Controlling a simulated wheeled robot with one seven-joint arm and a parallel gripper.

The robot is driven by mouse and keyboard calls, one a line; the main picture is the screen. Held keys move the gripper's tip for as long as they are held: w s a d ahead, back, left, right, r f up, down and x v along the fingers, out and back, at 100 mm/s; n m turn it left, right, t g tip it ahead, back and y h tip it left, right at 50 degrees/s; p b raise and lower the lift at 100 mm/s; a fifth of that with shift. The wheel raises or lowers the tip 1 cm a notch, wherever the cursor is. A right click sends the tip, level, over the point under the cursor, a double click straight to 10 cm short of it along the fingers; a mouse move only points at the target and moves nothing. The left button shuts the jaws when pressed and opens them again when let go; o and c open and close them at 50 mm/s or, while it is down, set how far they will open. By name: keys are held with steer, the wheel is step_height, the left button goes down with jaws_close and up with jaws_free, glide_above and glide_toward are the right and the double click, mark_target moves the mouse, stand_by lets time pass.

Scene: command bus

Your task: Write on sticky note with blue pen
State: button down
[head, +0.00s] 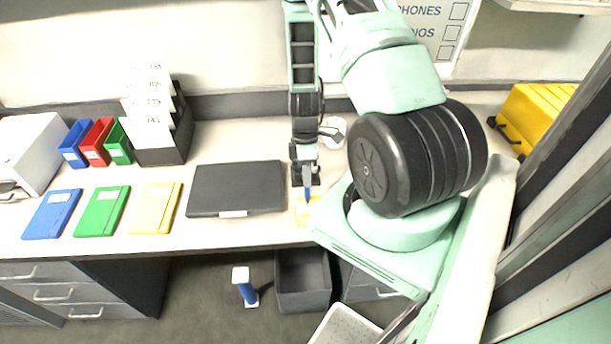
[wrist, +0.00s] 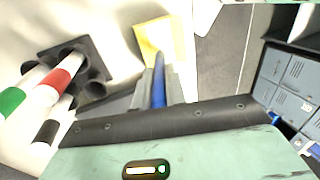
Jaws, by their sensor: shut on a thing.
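My gripper (head: 305,176) is shut on the blue pen (head: 307,194), which points down toward the desk. In the wrist view the blue pen (wrist: 159,90) stands between the two fingers (wrist: 159,84). The yellow sticky note (head: 301,215) lies near the front edge of the desk, right of the dark folder, partly hidden by my arm. In the wrist view the sticky note (wrist: 155,40) shows just beyond the pen's lower end. The pen is over or at the note; I cannot tell whether its tip touches.
A dark holder (wrist: 96,88) and green-, red- and black-banded markers stand beside the gripper. A closed dark folder (head: 236,187) lies to the left, then yellow, green and blue folders (head: 52,214). A grey bin (head: 303,290) is on the floor below.

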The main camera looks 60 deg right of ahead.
steer(key=shift+d, duration=0.5)
stand_by(0.3)
steer(key=shift+s, duration=0.8)
stand_by(0.6)
steer(key=shift+s+d+b, duration=0.1)
steer(key=shift+d+b, duration=0.2)
steer(key=shift+d, duration=0.45)
stand_by(0.6)
step_height(320, 180, up, 6)
steer(key=p, duration=0.5)
steer(key=shift+r, duration=0.25)
stand_by(0.4)
stand_by(0.4)
